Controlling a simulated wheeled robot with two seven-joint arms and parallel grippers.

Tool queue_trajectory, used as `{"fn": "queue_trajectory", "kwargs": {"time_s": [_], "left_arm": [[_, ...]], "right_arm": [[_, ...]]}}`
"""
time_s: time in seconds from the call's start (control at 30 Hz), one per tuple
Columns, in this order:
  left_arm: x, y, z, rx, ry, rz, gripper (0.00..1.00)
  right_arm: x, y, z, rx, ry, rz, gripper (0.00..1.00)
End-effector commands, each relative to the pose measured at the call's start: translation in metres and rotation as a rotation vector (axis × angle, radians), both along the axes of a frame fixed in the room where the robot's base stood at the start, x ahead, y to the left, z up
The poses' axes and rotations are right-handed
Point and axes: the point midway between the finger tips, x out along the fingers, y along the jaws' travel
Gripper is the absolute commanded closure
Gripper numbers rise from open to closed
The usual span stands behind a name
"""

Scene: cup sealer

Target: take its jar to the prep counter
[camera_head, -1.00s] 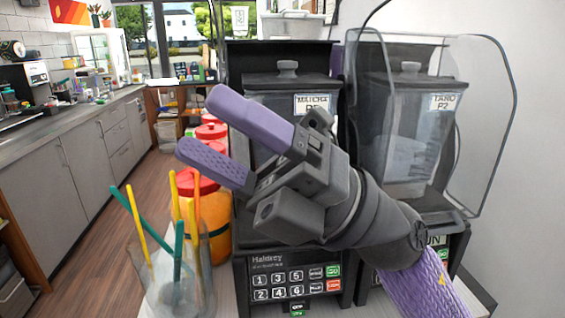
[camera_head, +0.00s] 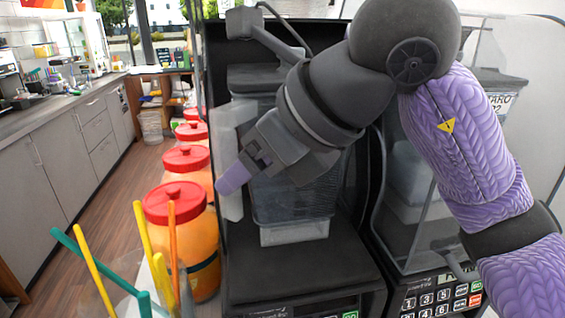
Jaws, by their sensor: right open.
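A clear blender jar (camera_head: 292,205) with a dark lid (camera_head: 250,78) stands upright on the left black blender base (camera_head: 295,262). Its pale upright handle (camera_head: 232,125) is on the jar's left side. My right gripper (camera_head: 234,178) reaches across the front of the jar from the right. One purple fingertip shows at the lower part of the handle; the other finger is hidden. The gripper is open, and I cannot tell whether it touches the handle. My right wrist and forearm cover the jar's upper right part and its label. My left gripper is not in view.
A second blender jar labelled TARO (camera_head: 490,95) stands to the right under a clear cover (camera_head: 410,225). Orange jars with red lids (camera_head: 185,200) line the left side, close to my gripper. Coloured sticks (camera_head: 160,280) stand at front left. A long grey counter (camera_head: 60,112) is across the floor.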

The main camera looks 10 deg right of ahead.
Motion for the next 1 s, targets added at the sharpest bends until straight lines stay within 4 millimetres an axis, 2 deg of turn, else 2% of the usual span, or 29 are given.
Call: {"fn": "queue_trajectory", "kwargs": {"time_s": [0.23,0.5,0.8,1.0], "left_arm": [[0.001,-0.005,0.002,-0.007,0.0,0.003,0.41],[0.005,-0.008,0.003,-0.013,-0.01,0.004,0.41],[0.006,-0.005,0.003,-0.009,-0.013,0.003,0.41],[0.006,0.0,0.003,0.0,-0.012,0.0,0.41]], "right_arm": [[0.024,0.023,-0.032,0.001,0.003,0.003,0.34],[0.026,0.025,-0.036,0.002,0.0,0.001,0.36],[0.026,0.025,-0.036,0.002,0.001,0.002,0.99],[0.026,0.025,-0.036,0.002,0.001,0.002,1.0]]}}
